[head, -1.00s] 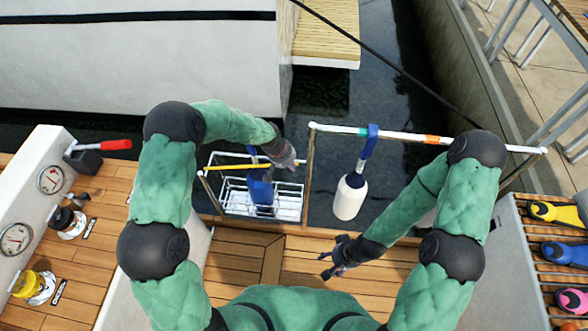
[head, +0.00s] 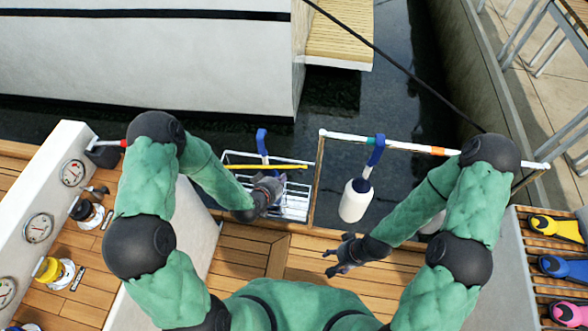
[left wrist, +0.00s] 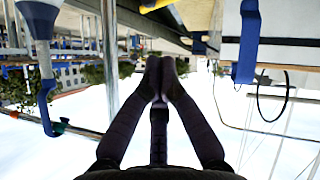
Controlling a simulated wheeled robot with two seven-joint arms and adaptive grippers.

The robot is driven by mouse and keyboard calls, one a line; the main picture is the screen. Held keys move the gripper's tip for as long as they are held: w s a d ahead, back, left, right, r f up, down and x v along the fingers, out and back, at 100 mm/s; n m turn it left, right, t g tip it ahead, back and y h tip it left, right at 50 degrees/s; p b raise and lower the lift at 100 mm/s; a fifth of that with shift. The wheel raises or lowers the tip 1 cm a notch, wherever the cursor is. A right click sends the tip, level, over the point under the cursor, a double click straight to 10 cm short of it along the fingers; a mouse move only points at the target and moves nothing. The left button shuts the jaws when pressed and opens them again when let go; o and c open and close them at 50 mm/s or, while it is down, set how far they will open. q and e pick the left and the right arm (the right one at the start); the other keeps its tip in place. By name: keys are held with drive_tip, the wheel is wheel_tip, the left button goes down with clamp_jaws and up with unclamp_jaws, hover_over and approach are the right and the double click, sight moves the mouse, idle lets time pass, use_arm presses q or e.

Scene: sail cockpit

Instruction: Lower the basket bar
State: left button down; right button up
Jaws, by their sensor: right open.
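A white wire basket (head: 293,208) sits beyond the deck edge, left of centre in the head view. A thin yellow bar (head: 285,167) runs across its top, roughly level in the picture. My left gripper (head: 274,186) is in front of the basket, just below the bar in the picture, and hides part of the basket. I cannot tell if it touches the bar. In the left wrist view, the left gripper's fingers (left wrist: 160,72) meet at the tips with nothing visible between them. My right gripper (head: 332,262) is open and empty above the deck.
A blue strap (head: 262,143) hangs at the basket. A white fender (head: 355,201) with a blue strap hangs from the white rail (head: 400,146). Open deck lies between my arms.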

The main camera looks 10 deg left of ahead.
use_arm(q)
drive_tip(key=s+f+b+x, duration=0.1)
drive_tip(key=b+x, duration=0.3)
drive_tip(key=x, duration=0.7)
drive_tip(key=shift+w+d+f+t, duration=0.15)
drive_tip(key=shift+w+f+t, duration=0.05)
drive_tip(key=shift+f+t, duration=0.1)
use_arm(e)
drive_tip(key=shift+f, duration=1.95)
use_arm(q)
drive_tip(key=shift+r, duration=0.1)
